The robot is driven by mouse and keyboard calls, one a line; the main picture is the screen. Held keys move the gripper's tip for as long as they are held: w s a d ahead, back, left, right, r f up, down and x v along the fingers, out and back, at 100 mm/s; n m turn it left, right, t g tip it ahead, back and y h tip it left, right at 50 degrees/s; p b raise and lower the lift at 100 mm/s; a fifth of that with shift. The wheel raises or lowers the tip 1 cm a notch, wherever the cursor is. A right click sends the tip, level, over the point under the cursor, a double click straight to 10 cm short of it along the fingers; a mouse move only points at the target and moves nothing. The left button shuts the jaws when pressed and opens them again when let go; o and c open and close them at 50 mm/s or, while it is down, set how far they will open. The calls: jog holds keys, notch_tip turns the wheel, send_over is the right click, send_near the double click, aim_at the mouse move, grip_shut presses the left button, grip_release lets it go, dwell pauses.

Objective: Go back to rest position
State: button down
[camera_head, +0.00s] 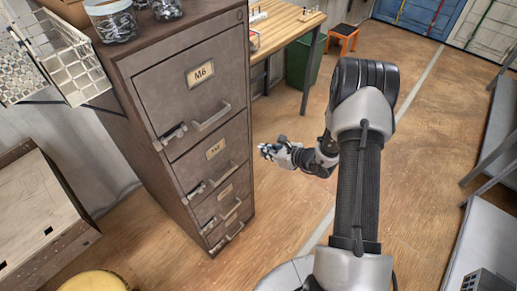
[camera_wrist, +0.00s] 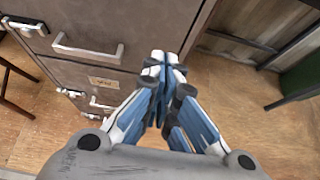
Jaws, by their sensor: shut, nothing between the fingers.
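My gripper (camera_head: 268,151) is just right of the grey metal filing cabinet (camera_head: 160,85) in the head view, with free space between it and the drawer fronts. In the wrist view my gripper (camera_wrist: 164,60) is shut and empty, its fingertips together. The cabinet (camera_wrist: 150,22) fills the upper left there, with its drawer handles (camera_wrist: 88,48) left of the fingers. The arm bends over in front of my body. All the cabinet drawers look closed, and the top one carries an M6 label (camera_head: 200,74).
Jars (camera_head: 112,22) stand on the cabinet. A wire basket (camera_head: 75,62) hangs at left. A wooden workbench (camera_head: 285,28), a green bin (camera_head: 303,62) and an orange stool (camera_head: 343,37) are behind. Grey shelving (camera_head: 492,225) lines the right. The wooden floor (camera_head: 425,150) between is clear.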

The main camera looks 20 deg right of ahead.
jog(key=v, duration=0.4)
jog(key=shift+s+r+p, duration=0.15)
jog(key=shift+p, duration=0.2)
jog(key=s+a+r+n+g+y, duration=0.1)
jog(key=s+a+r+n+g, duration=0.1)
jog(key=s+a+r+n, duration=0.4)
jog(key=s+a+r+n+g+y, duration=0.1)
jog(key=a+r+n+g, duration=0.1)
jog(key=a+r+n, duration=0.45)
jog(key=s+a+r+n+g+y, duration=0.1)
jog(key=s+a+r+n+g, duration=0.2)
jog(key=r, duration=0.6)
jog(key=s+a+r+n+g+h, duration=0.1)
jog(key=s+r+n+h, duration=0.35)
jog(key=s+n, duration=0.65)
jog(key=s+d+r+n+t+h, duration=0.2)
jog(key=s+d, duration=0.4)
jog(key=s, duration=0.3)
notch_tip(320, 180, up, 2)
jog(key=n+h, duration=0.1)
jog(key=h, duration=0.1)
jog(key=shift+t+h, duration=0.3)
jog(key=shift+h, duration=0.05)
jog(key=shift+w+r+n, duration=0.1)
jog(key=shift+r+n, duration=0.05)
jog(key=shift+n, duration=0.1)
